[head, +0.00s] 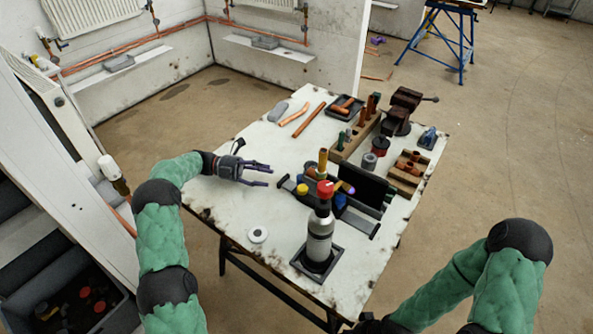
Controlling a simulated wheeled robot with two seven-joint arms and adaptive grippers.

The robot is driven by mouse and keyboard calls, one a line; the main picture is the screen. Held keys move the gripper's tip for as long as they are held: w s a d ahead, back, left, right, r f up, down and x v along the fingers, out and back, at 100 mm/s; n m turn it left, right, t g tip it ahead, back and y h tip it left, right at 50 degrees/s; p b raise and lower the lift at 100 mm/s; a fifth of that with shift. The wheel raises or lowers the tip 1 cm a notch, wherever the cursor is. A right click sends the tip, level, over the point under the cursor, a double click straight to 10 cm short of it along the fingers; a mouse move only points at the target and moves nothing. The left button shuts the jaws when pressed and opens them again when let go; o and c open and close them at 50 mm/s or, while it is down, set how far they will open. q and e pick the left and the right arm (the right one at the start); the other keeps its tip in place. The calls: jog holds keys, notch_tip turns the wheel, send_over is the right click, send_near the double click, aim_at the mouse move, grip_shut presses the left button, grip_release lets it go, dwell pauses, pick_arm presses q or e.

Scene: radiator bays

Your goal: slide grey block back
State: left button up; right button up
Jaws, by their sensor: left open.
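A grey block (278,111) with rounded ends lies on the far left part of the white worktable (215,200), near its back edge. My left gripper (270,176) is over the left middle of the table, nearer to me than the block and apart from it. Its purple-grey fingers point right, spread and empty. Whether they touch the tabletop I cannot tell. My right arm comes in at the lower right, and its fingers do not show.
Copper pipes (316,112) lie right of the block, beside a black tray (345,107). A vise (402,108), a wooden rack (356,136), tools and a red-topped bottle (320,232) crowd the right side. A white roll (258,235) sits near the front left.

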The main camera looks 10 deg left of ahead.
pick_arm(q)
jog(key=d+p, duration=0.1)
jog(key=d, duration=0.1)
jog(key=d+p, duration=0.2)
jog(key=d, duration=0.1)
jog(key=d+p, duration=0.2)
jog(key=d, duration=0.1)
jog(key=shift+s+d+r, duration=0.1)
jog(key=shift+d+r, duration=0.1)
jog(key=shift+r, duration=0.05)
jog(key=shift+d+f+p, duration=0.2)
jog(key=shift+d+p, duration=0.4)
jog(key=shift+d, duration=0.25)
grip_shut()
